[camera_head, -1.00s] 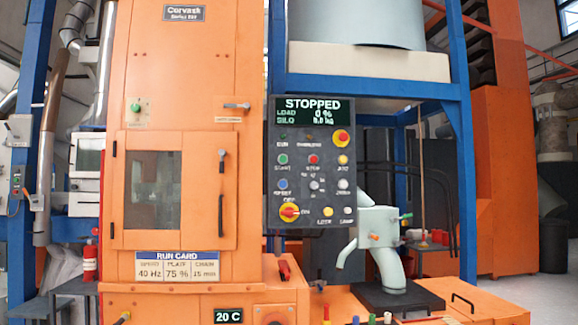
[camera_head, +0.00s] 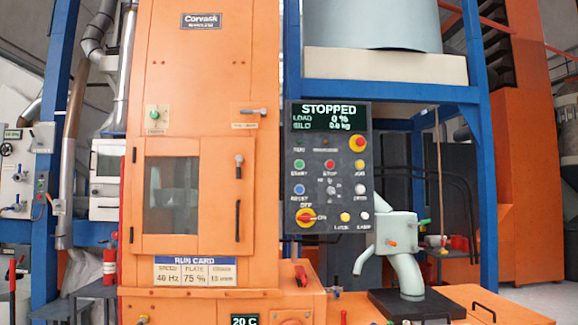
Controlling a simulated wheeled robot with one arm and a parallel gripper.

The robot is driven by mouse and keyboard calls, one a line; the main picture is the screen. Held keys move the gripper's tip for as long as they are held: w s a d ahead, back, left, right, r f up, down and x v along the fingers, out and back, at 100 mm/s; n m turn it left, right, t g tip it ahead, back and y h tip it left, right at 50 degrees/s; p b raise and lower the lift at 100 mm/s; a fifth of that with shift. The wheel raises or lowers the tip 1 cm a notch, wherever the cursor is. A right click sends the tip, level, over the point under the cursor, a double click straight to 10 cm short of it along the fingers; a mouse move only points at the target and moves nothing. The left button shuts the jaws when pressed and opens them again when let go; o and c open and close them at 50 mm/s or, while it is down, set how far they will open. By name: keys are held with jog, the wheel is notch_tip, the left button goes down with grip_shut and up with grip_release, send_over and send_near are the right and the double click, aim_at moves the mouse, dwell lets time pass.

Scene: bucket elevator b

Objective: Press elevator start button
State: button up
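The green start button (camera_head: 299,164), labelled START, sits at the upper left of the dark control panel (camera_head: 314,151). The red stop button (camera_head: 330,164) is to its right, then a yellow button (camera_head: 361,165). The panel display (camera_head: 328,116) reads STOPPED, load 0 % and silo 0.0 kg. A blue button (camera_head: 295,188) sits below the start button. A red and yellow rotary switch (camera_head: 306,216) is at the panel's lower left. My gripper is not in view, and nothing covers the panel.
The orange elevator cabinet (camera_head: 190,100) with a windowed door stands left of the panel. Another green button (camera_head: 153,114) is on the cabinet. A red emergency knob (camera_head: 359,144) is at the panel's upper right. A pale spout (camera_head: 400,236) stands on a black base at the lower right.

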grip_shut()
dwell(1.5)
